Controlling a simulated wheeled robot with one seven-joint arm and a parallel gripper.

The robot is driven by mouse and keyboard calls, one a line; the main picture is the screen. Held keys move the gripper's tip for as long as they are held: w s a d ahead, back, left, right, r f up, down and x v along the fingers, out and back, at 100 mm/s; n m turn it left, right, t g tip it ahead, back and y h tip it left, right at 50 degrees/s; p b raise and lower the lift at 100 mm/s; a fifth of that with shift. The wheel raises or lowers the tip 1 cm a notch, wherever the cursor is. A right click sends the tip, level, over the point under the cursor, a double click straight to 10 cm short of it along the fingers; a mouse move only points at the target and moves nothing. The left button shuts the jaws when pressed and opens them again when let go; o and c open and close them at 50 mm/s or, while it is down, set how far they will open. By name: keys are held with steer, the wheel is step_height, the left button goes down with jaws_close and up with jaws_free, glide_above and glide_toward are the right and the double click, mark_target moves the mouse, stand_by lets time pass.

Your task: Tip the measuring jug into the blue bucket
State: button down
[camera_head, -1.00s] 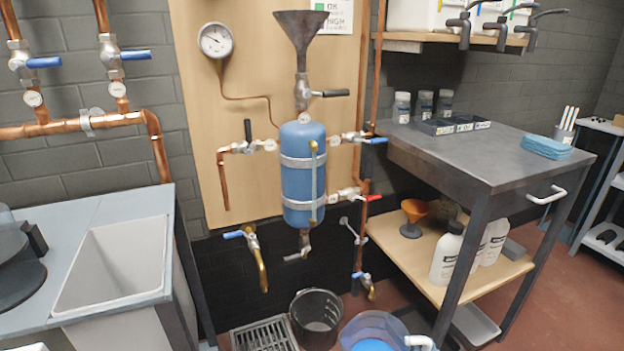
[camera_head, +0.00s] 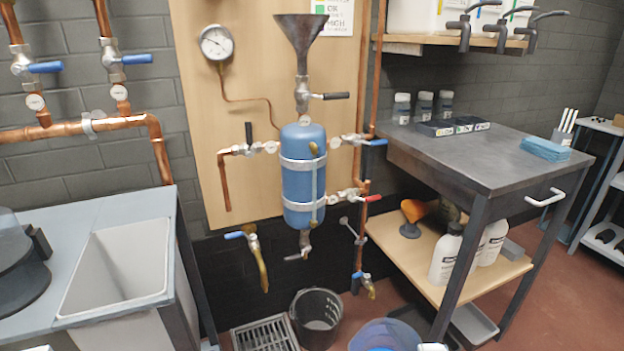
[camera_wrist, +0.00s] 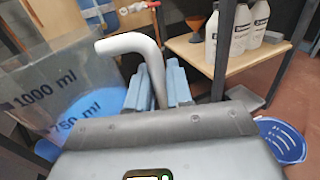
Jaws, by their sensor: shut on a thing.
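The measuring jug (camera_wrist: 55,75) is clear, with 1000 ml and 750 ml marks and blue liquid inside. My gripper (camera_wrist: 160,88) is shut on the jug's white handle, with a blue-grey finger on each side. The gripper is out of the head view.
A black bucket (camera_head: 316,318) stands beside a floor drain (camera_head: 264,335). A workbench (camera_head: 470,160) with a lower shelf (camera_head: 400,240) holding white bottles (camera_head: 446,255) stands at the right. A blue tank (camera_head: 303,175) hangs on the wall board; a sink (camera_head: 115,265) is at left.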

steer(key=shift+s+d+r+p, duration=0.2)
steer(key=shift+s+r+p, duration=0.1)
steer(key=shift+p, duration=0.75)
steer(key=r+p, duration=0.1)
steer(key=p, duration=0.3)
steer(key=s+r+p, duration=0.1)
steer(key=p, duration=0.4)
steer(key=shift+s+a+r+p, duration=0.2)
steer(key=shift+a+r+p, duration=0.05)
steer(key=shift+a+p, duration=0.05)
